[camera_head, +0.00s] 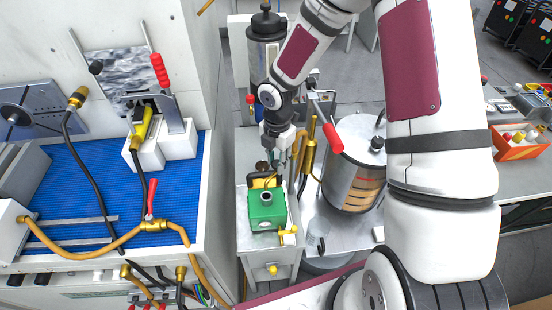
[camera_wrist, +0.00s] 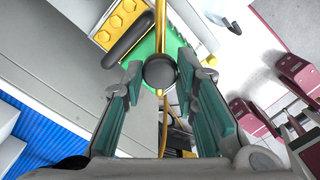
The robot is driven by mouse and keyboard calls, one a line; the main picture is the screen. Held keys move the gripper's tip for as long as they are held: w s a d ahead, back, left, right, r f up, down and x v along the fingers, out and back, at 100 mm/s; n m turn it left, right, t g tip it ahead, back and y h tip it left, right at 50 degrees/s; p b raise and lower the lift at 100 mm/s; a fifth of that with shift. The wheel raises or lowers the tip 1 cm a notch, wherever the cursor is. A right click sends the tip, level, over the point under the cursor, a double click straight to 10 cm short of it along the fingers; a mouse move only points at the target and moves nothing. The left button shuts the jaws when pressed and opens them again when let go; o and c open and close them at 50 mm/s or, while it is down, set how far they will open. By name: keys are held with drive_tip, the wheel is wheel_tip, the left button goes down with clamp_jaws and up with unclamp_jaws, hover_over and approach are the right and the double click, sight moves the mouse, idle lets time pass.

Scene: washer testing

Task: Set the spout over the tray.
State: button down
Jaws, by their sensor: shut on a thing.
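My gripper (camera_head: 274,163) points down above a green box (camera_head: 266,210) on a narrow grey stand. In the wrist view my gripper (camera_wrist: 160,72) has its teal finger pads on either side of a round black knob (camera_wrist: 160,71), and is shut on it. The knob also shows small and dark in the head view (camera_head: 262,165). A thin brass rod (camera_wrist: 160,28) runs from the knob in the wrist view; I take this rod and knob to be the spout, though its outlet is hidden. I cannot pick out the tray with certainty.
A steel drum (camera_head: 353,168) with a red-handled lever (camera_head: 333,138) stands close right of my gripper. Upright brass pipes (camera_head: 309,157) stand between. A blue mat (camera_head: 105,190) with hoses lies left, past a grey wall. An orange bin (camera_head: 521,147) sits far right.

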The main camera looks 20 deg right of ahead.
drive_tip(key=shift+d, duration=0.1)
drive_tip(key=c, duration=1.3)
unclamp_jaws()
wheel_tip(320, 180, up, 12)
